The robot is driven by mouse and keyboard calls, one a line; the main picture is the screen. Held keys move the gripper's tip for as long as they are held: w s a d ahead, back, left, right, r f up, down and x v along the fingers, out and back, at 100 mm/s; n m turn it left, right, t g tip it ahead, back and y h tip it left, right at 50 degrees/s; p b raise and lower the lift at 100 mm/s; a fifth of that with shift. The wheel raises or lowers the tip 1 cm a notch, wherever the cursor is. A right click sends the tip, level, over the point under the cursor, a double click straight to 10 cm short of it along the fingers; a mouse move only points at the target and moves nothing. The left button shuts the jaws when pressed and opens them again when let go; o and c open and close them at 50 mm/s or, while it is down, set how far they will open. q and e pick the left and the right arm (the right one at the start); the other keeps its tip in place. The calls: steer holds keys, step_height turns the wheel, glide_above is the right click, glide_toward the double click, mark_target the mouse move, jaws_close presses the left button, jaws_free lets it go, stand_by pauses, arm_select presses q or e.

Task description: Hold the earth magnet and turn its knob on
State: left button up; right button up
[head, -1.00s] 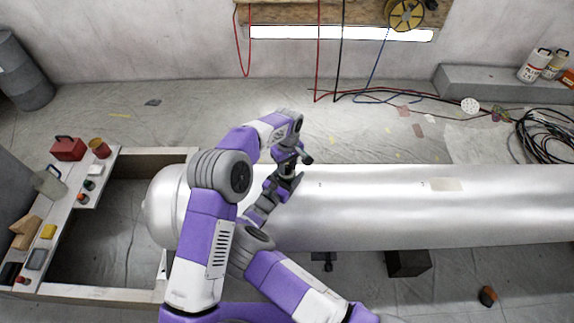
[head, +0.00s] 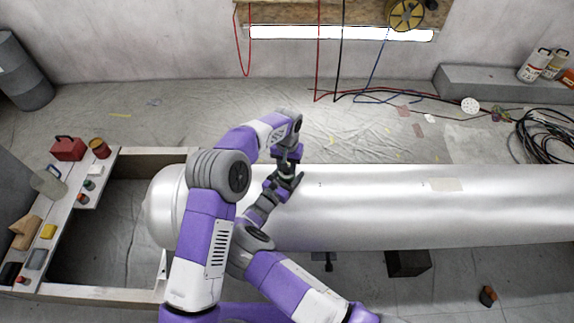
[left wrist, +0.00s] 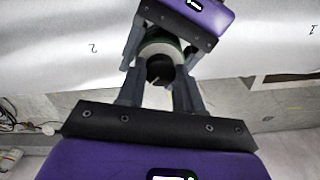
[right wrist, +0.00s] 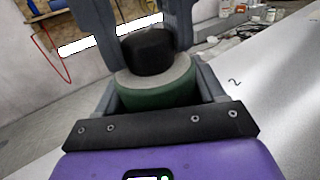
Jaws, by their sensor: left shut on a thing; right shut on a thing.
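The earth magnet (right wrist: 155,92) has a green body, a pale top and a black knob (right wrist: 147,50). It is tiny in the head view, between my two grippers near the top of the silvery cylinder (head: 400,200). My right gripper (head: 284,180) is shut on the green body, its fingers on either side in the right wrist view. My left gripper (head: 288,160) comes from the far side and is shut on the black knob, which also shows between its fingers in the left wrist view (left wrist: 160,68). The fingers partly hide the magnet. I cannot read the knob's setting.
The cylinder runs from middle left to the right edge, with small numbers marked on it. A wooden frame (head: 100,293) with small cans and boxes stands at left. Cables (head: 545,135) lie at far right. A grey drum (head: 25,75) stands at upper left.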

arm_select(q)
steer(key=m, duration=0.3)
steer(key=shift+m, duration=2.2)
steer(key=o, duration=1.1)
steer(key=shift+c, duration=0.2)
steer(key=shift+r, duration=0.15)
step_height(320, 180, up, 12)
